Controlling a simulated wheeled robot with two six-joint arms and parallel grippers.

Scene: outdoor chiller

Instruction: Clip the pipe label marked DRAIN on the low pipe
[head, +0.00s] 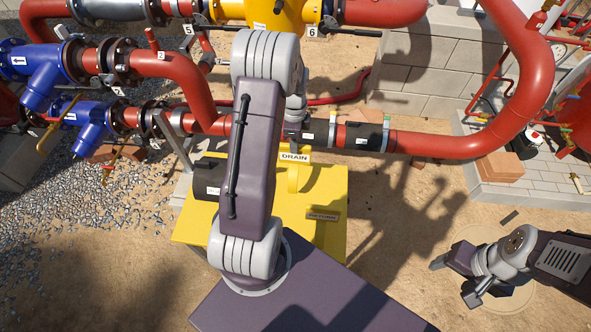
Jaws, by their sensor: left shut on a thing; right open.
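The pipe label marked DRAIN (294,156) is yellow with a white plate and a curved yellow clip part below the plate. It appears over the far part of the yellow tray. My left gripper (297,134) is shut on the label, just beyond its plate; my own arm hides part of the gripper, so the fingertip contact is unclear. The low red pipe (425,143) runs across right behind the gripper. I cannot tell whether label and pipe touch. My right gripper (455,279) is open and empty over bare ground at the lower right.
The yellow tray (333,185) holds a black cylinder (206,181) and a small lettered plate (322,216). A black sleeve (361,136) with coloured bands sits on the pipe. Blue valves (90,120) and more red pipes stand left and above.

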